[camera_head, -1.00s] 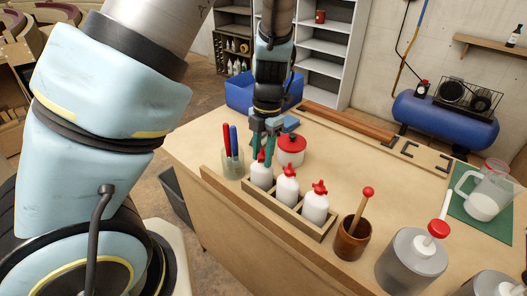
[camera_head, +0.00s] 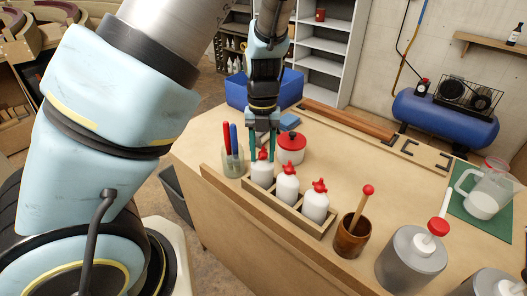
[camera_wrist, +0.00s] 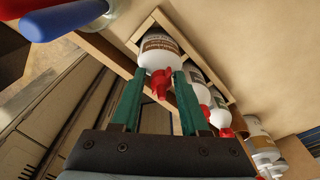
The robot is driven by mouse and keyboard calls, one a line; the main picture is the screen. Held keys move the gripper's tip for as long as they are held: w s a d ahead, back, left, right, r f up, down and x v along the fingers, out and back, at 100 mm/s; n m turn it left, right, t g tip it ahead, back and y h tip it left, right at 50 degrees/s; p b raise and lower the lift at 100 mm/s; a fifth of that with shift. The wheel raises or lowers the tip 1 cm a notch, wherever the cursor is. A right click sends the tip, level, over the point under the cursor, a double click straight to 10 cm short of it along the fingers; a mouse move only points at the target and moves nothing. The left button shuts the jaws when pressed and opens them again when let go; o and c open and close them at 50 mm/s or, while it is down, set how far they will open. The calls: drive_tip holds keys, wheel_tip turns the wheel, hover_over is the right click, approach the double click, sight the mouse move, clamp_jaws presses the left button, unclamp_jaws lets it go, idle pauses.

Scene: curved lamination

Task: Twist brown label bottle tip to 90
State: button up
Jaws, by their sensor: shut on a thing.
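The brown label bottle (camera_wrist: 158,48) is white with a red tip (camera_wrist: 161,84) and stands in the end compartment of a wooden rack. In the head view this bottle (camera_head: 262,173) is the leftmost of the row, its label not visible there. My gripper (camera_head: 263,156) comes from above with one finger on each side of the red tip. In the wrist view my green fingers (camera_wrist: 158,92) flank the tip and it is shut on it; the exact contact is hard to see.
Two more white bottles with red tips (camera_head: 287,184) (camera_head: 315,203) stand in the wooden rack (camera_head: 289,218). A jar with red and blue handles (camera_head: 233,165) is close on the left. A red-lidded white pot (camera_head: 291,149) stands just behind. A brown cup (camera_head: 351,240) is at the right.

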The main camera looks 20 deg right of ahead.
drive_tip(key=shift+s+f, duration=0.15)
drive_tip(key=shift+s, duration=0.05)
drive_tip(key=n, duration=0.3)
drive_tip(key=shift+f+n, duration=0.1)
drive_tip(key=shift+n, duration=0.2)
drive_tip(key=shift+n+h, duration=0.3)
drive_tip(key=o, duration=0.9)
drive_tip(key=shift+w, duration=0.15)
drive_tip(key=shift+r, duration=0.2)
drive_tip(key=shift+r, duration=3.55)
